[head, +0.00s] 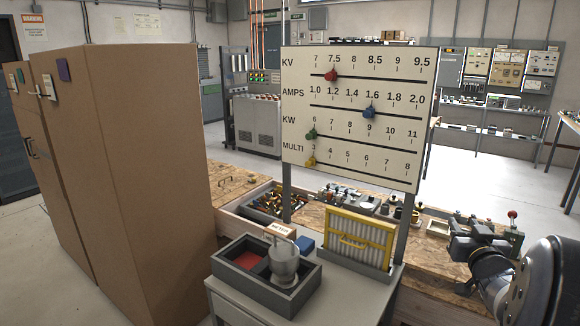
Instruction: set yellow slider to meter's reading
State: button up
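A white board (350,108) on two grey posts has slider rows marked KV, AMPS, KW and MULTI. The yellow slider (310,161) is on the bottom MULTI row, at its left end by the 3. I cannot make out a readable meter.
A grey tray (228,274) with a metal cup stands on the cart before the board, beside a yellow-framed panel (358,238). Behind is a wooden bench (240,185) with parts. A tall brown cabinet (130,160) stands at left. Open floor (480,170) shows behind the board.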

aim_at(312, 162)
jog(key=i+j+z, duration=0.15)
jog(key=j, duration=0.65)
jog(key=i+j+z, duration=0.2)
jog(key=j, duration=0.65)
jog(key=j+z, duration=0.15)
jog(key=j, duration=0.65)
jog(key=i+j+z, duration=0.15)
jog(key=i+j, duration=0.3)
jog(key=i+j+z, duration=0.1)
jog(key=i+j, duration=0.3)
jog(key=j, duration=0.15)
